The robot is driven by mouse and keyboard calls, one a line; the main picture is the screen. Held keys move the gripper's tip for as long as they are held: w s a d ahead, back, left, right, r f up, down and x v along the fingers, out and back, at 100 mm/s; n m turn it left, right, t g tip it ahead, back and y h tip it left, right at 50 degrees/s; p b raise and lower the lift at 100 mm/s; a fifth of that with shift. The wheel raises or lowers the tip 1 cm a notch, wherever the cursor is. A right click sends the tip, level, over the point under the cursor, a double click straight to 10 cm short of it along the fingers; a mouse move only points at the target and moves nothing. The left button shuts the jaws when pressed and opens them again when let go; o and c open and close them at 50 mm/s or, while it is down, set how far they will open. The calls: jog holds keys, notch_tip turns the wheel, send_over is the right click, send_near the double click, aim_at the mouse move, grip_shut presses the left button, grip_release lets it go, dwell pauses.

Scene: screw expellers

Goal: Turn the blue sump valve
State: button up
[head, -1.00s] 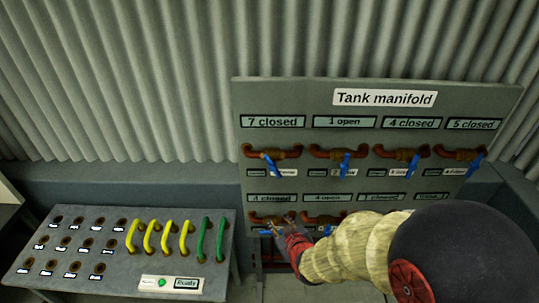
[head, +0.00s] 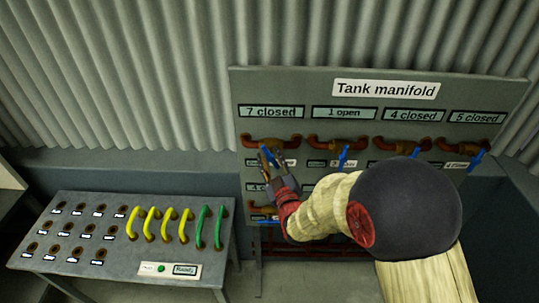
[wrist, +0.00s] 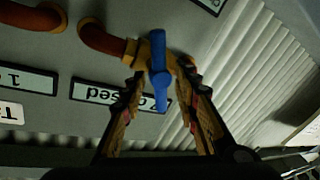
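The Tank manifold board (head: 290,88) carries two rows of brown valves with blue handles. I cannot read which label says sump. My gripper (head: 269,155) is at the upper-left valve, under the sign "7 closed" (head: 271,112). In the wrist view, that valve's blue handle (wrist: 158,72) lies between the two spread fingertips of my gripper (wrist: 163,75). The picture there is upside down, with the "7 closed" sign (wrist: 100,96) behind the left finger. I cannot tell whether the fingers touch the handle. My arm hides much of the lower row.
Other upper valves carry blue handles (head: 343,156) to the right, under "1 open", "4 closed" and "5 closed". A grey bench (head: 110,265) with yellow and green hoses (head: 167,225) and a "Ready" display (head: 185,270) stands at the lower left. A corrugated wall rises behind.

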jog(key=shift+w+a, duration=0.2)
jog(key=shift+w, duration=0.45)
jog(key=c, duration=0.3)
jog(key=shift+d, duration=0.1)
jog(key=c, duration=0.4)
jog(key=shift+f, duration=0.1)
grip_shut()
